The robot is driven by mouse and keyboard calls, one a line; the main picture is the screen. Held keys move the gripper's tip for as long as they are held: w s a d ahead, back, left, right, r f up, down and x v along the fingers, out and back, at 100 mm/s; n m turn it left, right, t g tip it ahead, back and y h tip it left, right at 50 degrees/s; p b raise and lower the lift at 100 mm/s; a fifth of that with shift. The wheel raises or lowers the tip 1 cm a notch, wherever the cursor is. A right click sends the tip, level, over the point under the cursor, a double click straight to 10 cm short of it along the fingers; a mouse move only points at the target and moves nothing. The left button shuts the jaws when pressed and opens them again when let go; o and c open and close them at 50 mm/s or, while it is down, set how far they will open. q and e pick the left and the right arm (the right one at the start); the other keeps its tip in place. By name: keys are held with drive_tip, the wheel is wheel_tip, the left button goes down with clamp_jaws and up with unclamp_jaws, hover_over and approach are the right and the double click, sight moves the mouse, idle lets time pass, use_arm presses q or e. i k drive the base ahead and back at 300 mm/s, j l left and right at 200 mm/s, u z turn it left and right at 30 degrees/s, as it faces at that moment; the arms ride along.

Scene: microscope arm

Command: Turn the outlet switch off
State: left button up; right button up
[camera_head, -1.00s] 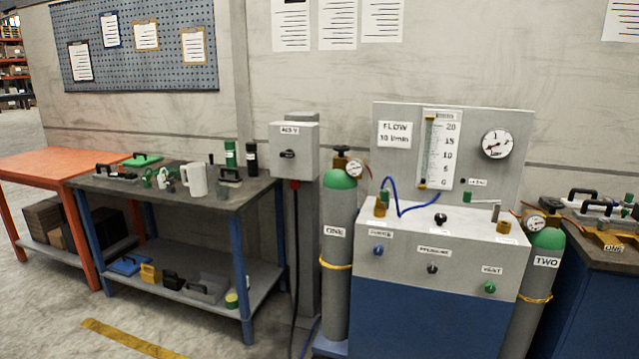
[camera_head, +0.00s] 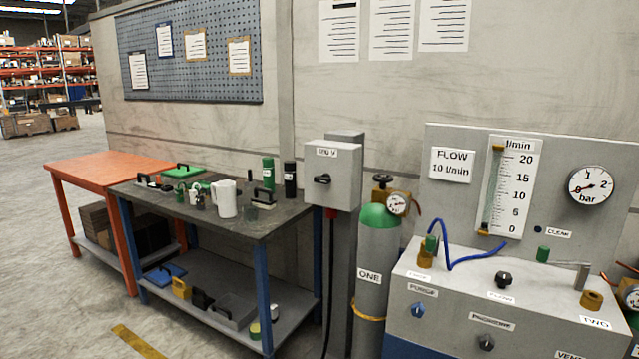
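The outlet switch box (camera_head: 333,172) is a grey box on a grey post, just right of the dark workbench. Its label seems to read 400 V. A black rotary knob (camera_head: 322,179) sits on its front face, its handle lying roughly level. A red plug (camera_head: 332,213) with a black cable hangs from the underside of the box. Neither of my grippers is in view.
A dark workbench (camera_head: 285,212) with jugs, bottles and tools stands left of the box. Gas cylinder ONE (camera_head: 372,262) and a blue-and-grey gas panel (camera_head: 440,300) stand to the right. Open floor (camera_head: 40,250) lies at the left.

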sight(325, 178)
drive_tip(key=i+z, duration=0.1)
drive_tip(key=z, duration=0.7)
drive_tip(key=i+j+z, duration=0.3)
drive_tip(key=j+z, duration=0.15)
drive_tip(key=j, duration=0.35)
drive_tip(key=i+j+z, duration=0.15)
drive_tip(key=j+z, duration=0.25)
drive_tip(key=j, duration=0.45)
drive_tip(key=j+z, duration=0.45)
drive_tip(key=j, duration=0.45)
